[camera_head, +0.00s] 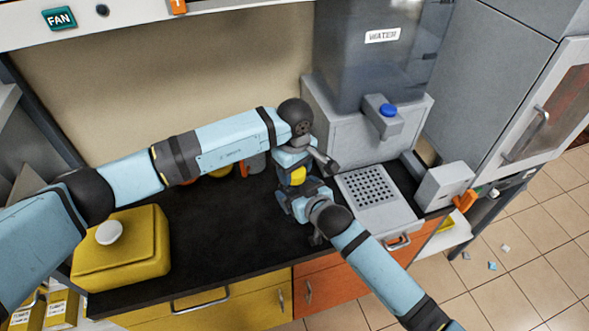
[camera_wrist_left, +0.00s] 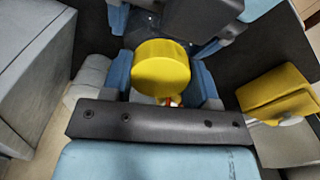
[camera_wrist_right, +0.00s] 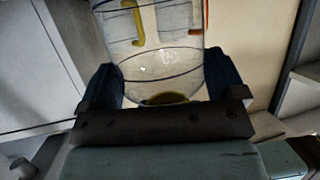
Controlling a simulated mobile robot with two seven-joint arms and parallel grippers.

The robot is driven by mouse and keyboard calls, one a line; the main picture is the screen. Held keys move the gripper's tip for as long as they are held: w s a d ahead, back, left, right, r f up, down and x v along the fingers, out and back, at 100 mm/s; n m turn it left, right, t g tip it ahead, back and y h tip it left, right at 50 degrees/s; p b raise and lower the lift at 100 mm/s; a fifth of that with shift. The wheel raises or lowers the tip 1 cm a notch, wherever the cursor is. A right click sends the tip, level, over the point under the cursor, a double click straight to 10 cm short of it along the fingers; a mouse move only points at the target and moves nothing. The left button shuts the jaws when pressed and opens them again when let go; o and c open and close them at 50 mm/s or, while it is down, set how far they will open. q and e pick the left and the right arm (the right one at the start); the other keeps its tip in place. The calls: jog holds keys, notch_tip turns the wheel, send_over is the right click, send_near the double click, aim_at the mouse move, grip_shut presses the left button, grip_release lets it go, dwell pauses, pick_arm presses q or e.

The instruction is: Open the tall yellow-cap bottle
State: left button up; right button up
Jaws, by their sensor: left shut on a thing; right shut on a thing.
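The tall bottle's yellow cap (camera_head: 298,175) shows between my two grippers over the dark counter in the head view. In the left wrist view the cap (camera_wrist_left: 162,66) sits between the blue fingers of my left gripper (camera_wrist_left: 162,82), which is shut on it. In the right wrist view the clear bottle body (camera_wrist_right: 160,62) stands between the fingers of my right gripper (camera_wrist_right: 161,82), which is shut on it. In the head view my grippers hide most of the bottle. I cannot tell whether the cap is loose from the bottle.
A yellow box with a white knob (camera_head: 122,252) stands on the counter (camera_head: 210,235) at the left. Small items (camera_head: 222,170) stand behind my left arm, partly hidden. A water dispenser (camera_head: 335,105) with a perforated tray (camera_head: 368,186) is to the right. The middle-left counter is clear.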

pick_arm(q)
jog(key=n, duration=0.5)
jog(key=shift+n, duration=0.3)
jog(key=o, duration=1)
jog(key=shift+r, duration=2.3)
jog(key=shift+c, duration=0.2)
notch_tip(320, 180, up, 3)
jog(key=m, duration=0.5)
notch_tip(320, 180, down, 8)
jog(key=shift+r, duration=0.2)
